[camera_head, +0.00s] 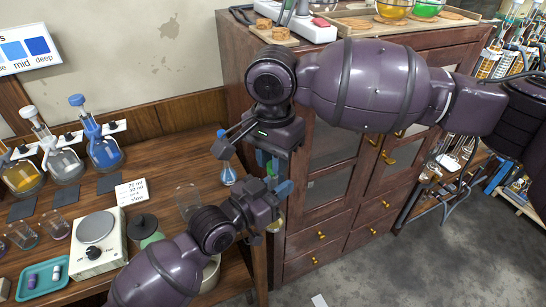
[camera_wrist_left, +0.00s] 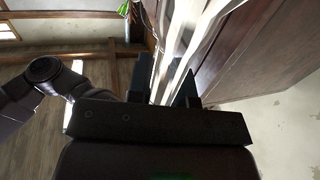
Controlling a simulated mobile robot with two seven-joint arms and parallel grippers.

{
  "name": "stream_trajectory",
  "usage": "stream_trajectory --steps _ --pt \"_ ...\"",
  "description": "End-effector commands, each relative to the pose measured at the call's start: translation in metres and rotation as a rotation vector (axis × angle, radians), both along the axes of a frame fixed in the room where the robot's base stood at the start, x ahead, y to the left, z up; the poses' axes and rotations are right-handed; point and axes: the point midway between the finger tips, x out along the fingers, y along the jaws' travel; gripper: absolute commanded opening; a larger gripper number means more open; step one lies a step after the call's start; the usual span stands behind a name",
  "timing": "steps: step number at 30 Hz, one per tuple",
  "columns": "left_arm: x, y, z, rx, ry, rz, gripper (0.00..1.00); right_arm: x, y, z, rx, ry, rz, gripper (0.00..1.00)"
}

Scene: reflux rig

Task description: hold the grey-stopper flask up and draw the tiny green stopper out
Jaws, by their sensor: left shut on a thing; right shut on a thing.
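My left gripper (camera_head: 278,190) is shut on a glass flask, whose yellowish lower part (camera_head: 276,225) shows below the fingers, off the table's right edge. The clear glass (camera_wrist_left: 182,45) also fills the space between the fingers in the left wrist view. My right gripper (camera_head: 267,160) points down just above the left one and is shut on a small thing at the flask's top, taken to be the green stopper. The fingers hide that thing, and I cannot tell whether it is still seated in the neck. No grey stopper can be made out.
A small blue flask (camera_head: 228,174) stands on the wooden table (camera_head: 150,200) close to the left of my grippers. A hot plate (camera_head: 98,240), a beaker (camera_head: 187,198) and a sign card (camera_head: 131,192) are farther left. The wooden cabinet (camera_head: 320,215) stands close behind.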

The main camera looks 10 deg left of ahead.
Motion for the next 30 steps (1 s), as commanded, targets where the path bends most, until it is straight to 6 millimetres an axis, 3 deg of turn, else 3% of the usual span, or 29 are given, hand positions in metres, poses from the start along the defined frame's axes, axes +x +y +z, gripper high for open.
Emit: stream_trajectory --steps 30 --pt "0.000 0.000 0.000 -0.001 -0.001 0.000 0.00 0.000 0.000 0.040 0.000 0.000 0.000 0.00"
